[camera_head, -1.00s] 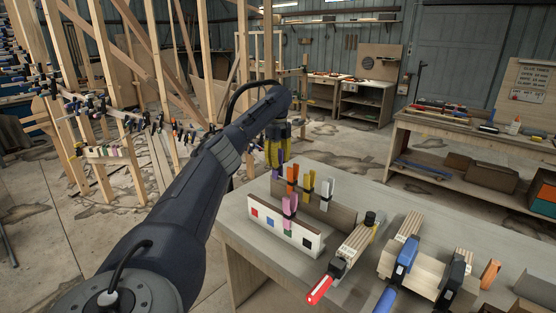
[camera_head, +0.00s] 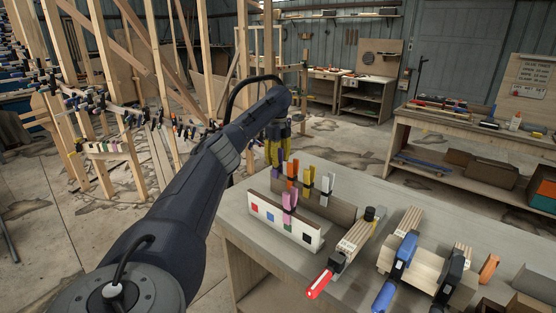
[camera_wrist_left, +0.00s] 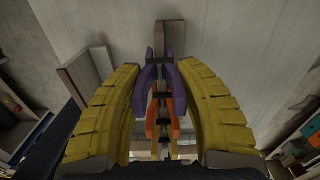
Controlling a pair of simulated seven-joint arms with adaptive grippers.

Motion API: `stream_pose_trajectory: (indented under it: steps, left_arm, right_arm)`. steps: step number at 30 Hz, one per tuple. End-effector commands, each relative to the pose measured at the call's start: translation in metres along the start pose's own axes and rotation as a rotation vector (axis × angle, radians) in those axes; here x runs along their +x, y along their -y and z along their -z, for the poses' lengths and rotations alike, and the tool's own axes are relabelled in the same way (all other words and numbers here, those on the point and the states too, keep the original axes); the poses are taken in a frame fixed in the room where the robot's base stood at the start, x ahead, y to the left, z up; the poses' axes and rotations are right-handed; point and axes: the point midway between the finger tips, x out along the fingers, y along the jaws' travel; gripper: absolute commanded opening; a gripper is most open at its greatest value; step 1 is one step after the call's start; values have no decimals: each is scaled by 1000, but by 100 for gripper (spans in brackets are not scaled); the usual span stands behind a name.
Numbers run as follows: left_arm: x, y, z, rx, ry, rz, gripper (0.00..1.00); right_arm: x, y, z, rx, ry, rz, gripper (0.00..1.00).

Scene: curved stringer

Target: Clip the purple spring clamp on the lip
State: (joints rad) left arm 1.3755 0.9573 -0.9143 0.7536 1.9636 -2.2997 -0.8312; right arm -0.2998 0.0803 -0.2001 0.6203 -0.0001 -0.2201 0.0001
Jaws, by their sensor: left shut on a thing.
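The purple spring clamp (camera_wrist_left: 176,88) is between the yellow fingers of my left gripper (camera_wrist_left: 165,100), which is shut on it. In the head view my left gripper (camera_head: 277,152) hangs fingers-down at the far left end of a brown upright board (camera_head: 342,214). A bit of the purple clamp (camera_head: 281,170) shows below the fingers. Orange (camera_head: 292,175), yellow (camera_head: 308,181) and pale grey (camera_head: 326,188) clamps stand in a row along that board. In the wrist view the purple clamp lines up with the board's end (camera_wrist_left: 171,34). Whether its jaws grip the lip is hidden. My right gripper is not in view.
A white strip with coloured squares (camera_head: 265,214) stands in front, with a pink clamp (camera_head: 289,202) on it. Wood blocks (camera_head: 354,238) with red- and blue-handled clamps lie to the right on the grey bench (camera_head: 240,204). The bench's left edge is close to my arm.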

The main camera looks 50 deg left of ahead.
Motion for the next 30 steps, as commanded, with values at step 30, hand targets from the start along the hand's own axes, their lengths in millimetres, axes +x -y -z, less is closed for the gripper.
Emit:
stream_pose_trajectory:
  steps: [30]
  left_arm:
    - [16, 0, 0, 1, -1, 0, 0]
  right_arm:
    - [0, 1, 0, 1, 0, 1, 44]
